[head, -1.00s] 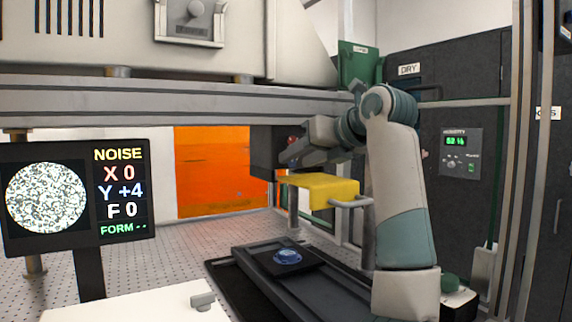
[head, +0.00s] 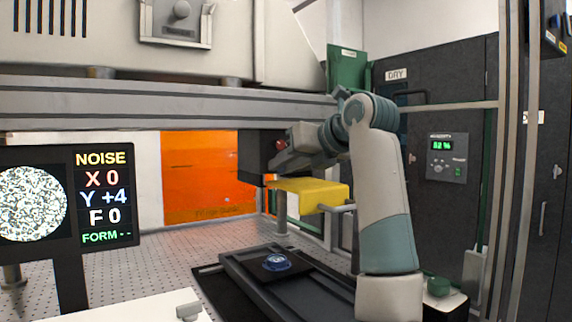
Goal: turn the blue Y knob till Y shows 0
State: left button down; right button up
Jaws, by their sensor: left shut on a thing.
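The screen (head: 105,197) at the left reads NOISE, X 0, Y +4, F 0, and FORM with dashes. Its round picture is speckled and cut by the left edge. My left gripper (head: 279,160) is shut at the dark block (head: 254,152) under the grey beam. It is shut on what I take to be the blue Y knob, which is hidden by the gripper. A small red knob (head: 280,145) shows just above the fingers. My right gripper is out of view.
A yellow bracket (head: 308,193) sits just below my left wrist. A blue disc (head: 277,262) lies on the black stage (head: 240,275) below. The grey beam (head: 160,105) runs overhead. An orange panel (head: 205,180) stands behind. The perforated floor at left centre is clear.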

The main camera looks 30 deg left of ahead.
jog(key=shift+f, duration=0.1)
pick_arm(q)
jog(key=shift+s+f+n+t+h+b, duration=0.15)
jog(key=shift+n+t+h+b, duration=0.15)
jog(key=shift+n+t+b, duration=0.55)
jog(key=shift+a+n, duration=0.1)
jog(key=shift+n, duration=0.55)
jog(key=shift+s+n+t+h+b, duration=0.15)
jog(key=shift+n+t+h+b, duration=0.3)
jog(key=shift+n+b, duration=0.3)
jog(key=shift+n+t+b, duration=0.35)
jog(key=shift+n+t, duration=0.05)
jog(key=shift+n, duration=0.05)
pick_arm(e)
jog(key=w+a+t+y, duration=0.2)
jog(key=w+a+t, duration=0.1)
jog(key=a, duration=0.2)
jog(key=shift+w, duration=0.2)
pick_arm(q)
jog(key=c, duration=1.5)
grip_release()
jog(key=shift+c, duration=0.2)
